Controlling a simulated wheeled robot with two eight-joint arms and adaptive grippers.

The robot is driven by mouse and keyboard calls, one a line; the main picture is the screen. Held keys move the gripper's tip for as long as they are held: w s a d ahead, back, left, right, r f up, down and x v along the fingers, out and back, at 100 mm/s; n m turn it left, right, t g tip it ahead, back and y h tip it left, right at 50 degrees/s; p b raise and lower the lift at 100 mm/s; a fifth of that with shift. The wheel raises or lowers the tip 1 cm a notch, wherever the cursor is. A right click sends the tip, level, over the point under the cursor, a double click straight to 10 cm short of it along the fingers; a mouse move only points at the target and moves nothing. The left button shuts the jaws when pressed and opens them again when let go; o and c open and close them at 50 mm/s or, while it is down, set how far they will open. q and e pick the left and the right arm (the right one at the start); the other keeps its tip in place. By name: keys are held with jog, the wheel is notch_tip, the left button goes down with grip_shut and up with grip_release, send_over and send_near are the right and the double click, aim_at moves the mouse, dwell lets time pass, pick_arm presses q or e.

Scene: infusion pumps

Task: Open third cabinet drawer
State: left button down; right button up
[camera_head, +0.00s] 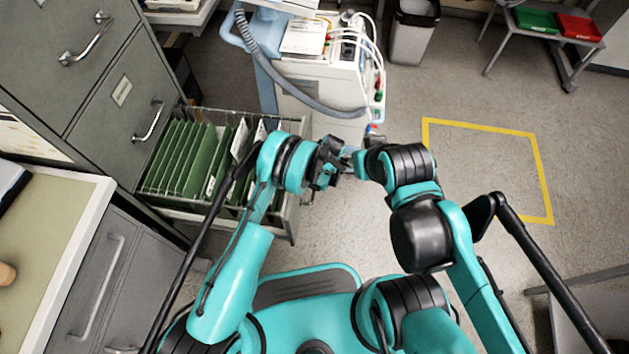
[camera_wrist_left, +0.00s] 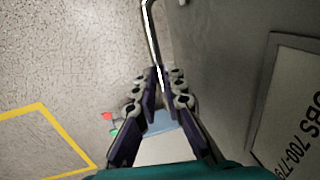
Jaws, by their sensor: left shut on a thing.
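The grey filing cabinet (camera_head: 95,115) stands at the left in the head view. Its third visible drawer (camera_head: 291,215) is pulled well out and holds a row of green hanging files (camera_head: 180,155) with white papers. My left gripper (camera_head: 326,172) is at the front of this drawer. In the left wrist view my left gripper (camera_wrist_left: 164,78) is shut on the metal bar handle (camera_wrist_left: 152,38), beside the grey drawer front (camera_wrist_left: 230,75) with its label (camera_wrist_left: 297,110). In the head view the handle is hidden. My right gripper (camera_head: 354,158) is close by, its fingers too unclear to read.
The two drawers above are closed, with handles (camera_head: 88,38) and (camera_head: 148,121). A medical machine on a cart (camera_head: 320,85) with hoses stands just beyond the open drawer. A counter (camera_head: 60,235) is at left. The floor around the yellow outline (camera_head: 484,128) is clear.

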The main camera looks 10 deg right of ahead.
pick_arm(q)
jog(key=c, duration=1.6)
grip_release()
notch_tip(320, 180, up, 12)
jog(key=d, duration=0.2)
jog(key=shift+s+f, duration=0.15)
jog(key=shift+s, duration=0.25)
jog(key=shift+d, duration=0.1)
